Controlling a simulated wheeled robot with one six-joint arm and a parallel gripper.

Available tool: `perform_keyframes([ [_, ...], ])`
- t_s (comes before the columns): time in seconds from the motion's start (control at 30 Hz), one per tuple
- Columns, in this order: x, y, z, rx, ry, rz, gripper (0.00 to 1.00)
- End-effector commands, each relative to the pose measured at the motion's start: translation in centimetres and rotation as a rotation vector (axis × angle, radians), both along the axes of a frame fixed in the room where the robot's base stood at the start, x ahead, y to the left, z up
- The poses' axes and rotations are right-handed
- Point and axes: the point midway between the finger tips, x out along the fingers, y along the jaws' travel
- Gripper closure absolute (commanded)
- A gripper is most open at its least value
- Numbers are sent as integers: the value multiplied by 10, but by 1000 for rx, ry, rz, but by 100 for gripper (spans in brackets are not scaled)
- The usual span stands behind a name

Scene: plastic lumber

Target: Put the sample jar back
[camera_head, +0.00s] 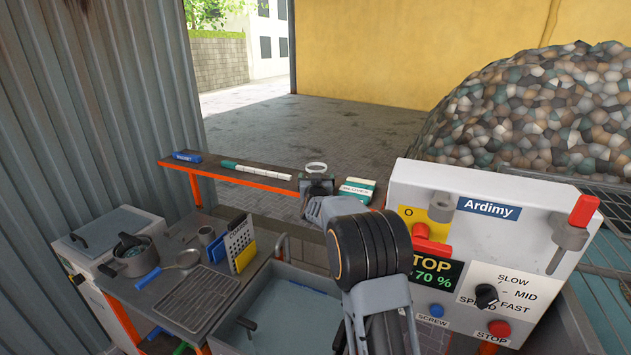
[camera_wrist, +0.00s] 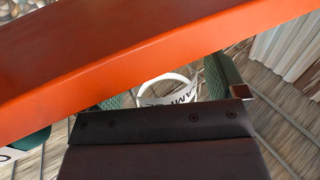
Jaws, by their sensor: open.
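The sample jar (camera_head: 316,167) shows as a white, round-rimmed container at the long shelf (camera_head: 235,173), just behind my gripper (camera_head: 317,186). In the wrist view the white jar (camera_wrist: 168,90), with part of its dark lettering, lies between the two green-padded fingers of my gripper (camera_wrist: 168,92). The fingers stand apart on either side of it, and I cannot tell whether either touches it. The orange shelf rail (camera_wrist: 140,55) crosses the wrist view and hides part of the jar and fingers. The jar's base is hidden.
On the shelf are a blue magnet block (camera_head: 187,157), a white and green tube (camera_head: 255,171) and a gloves box (camera_head: 356,189) close right of my gripper. A control panel (camera_head: 490,240) stands at right. A bench (camera_head: 160,290) with a pot (camera_head: 133,258) is at left.

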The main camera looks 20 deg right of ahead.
Motion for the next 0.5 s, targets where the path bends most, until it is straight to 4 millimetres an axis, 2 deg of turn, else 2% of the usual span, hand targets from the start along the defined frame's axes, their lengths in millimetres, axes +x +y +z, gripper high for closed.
perform_keyframes([
  [0.23, -1, 1, 4, 0, 0, 0, 10],
  [0.37, -18, 8, 1, 0, -1, 1, 10],
  [0.5, -44, 19, 1, -1, -2, 1, 10],
])
